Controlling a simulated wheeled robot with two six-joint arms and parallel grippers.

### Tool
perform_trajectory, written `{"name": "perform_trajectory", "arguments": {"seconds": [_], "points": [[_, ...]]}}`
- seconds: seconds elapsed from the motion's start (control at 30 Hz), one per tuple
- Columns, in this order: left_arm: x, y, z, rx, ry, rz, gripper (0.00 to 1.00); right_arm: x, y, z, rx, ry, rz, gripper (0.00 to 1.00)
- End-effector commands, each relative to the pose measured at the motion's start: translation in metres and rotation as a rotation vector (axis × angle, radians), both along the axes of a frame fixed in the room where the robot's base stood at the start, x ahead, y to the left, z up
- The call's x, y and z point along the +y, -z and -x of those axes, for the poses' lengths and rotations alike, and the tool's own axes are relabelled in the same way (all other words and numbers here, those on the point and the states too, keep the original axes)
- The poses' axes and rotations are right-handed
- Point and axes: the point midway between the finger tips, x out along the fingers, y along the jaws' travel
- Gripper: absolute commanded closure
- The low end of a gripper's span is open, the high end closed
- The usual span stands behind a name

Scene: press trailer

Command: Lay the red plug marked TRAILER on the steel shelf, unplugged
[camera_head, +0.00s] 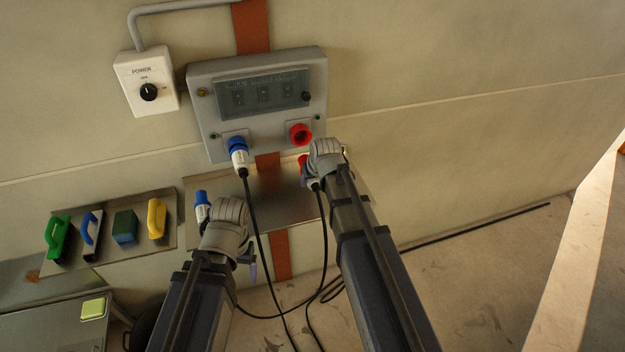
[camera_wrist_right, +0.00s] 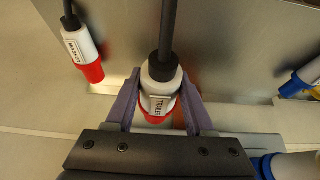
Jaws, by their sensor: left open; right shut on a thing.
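The red plug marked TRAILER (camera_head: 303,160) has a white body and a black cable. My right gripper (camera_wrist_right: 158,112) is shut on it; its label, partly visible, shows in the right wrist view (camera_wrist_right: 160,102). It is out of the red socket (camera_head: 300,134), which is empty above it. The steel shelf (camera_head: 268,187) lies behind and below the plug; I cannot tell whether they touch. My left gripper (camera_head: 228,225) is open before the shelf's left end.
A blue plug (camera_head: 239,158) sits in the panel's (camera_head: 262,90) left socket. Another blue plug (camera_head: 202,206) is at the shelf's left end. A POWER switch box (camera_head: 147,82) is upper left. A side tray (camera_head: 105,200) holds cleaning tools. Black cables hang between my arms.

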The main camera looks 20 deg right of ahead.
Motion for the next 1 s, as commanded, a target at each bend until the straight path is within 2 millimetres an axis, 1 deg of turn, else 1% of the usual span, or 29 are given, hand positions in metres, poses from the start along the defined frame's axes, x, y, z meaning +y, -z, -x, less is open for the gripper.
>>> {"name": "perform_trajectory", "arguments": {"seconds": [0.27, 0.8, 1.0], "points": [[0.000, 0.023, 0.000, 0.000, -0.001, 0.000, 0.20, 0.000, 0.023, 0.000, 0.000, -0.001, 0.000, 1.00], [0.000, 0.074, 0.000, 0.000, -0.001, 0.000, 0.20, 0.000, 0.074, 0.000, 0.000, -0.002, 0.000, 1.00], [0.000, 0.088, 0.000, 0.000, -0.001, 0.000, 0.20, 0.000, 0.088, 0.000, 0.000, -0.002, 0.000, 1.00]]}}
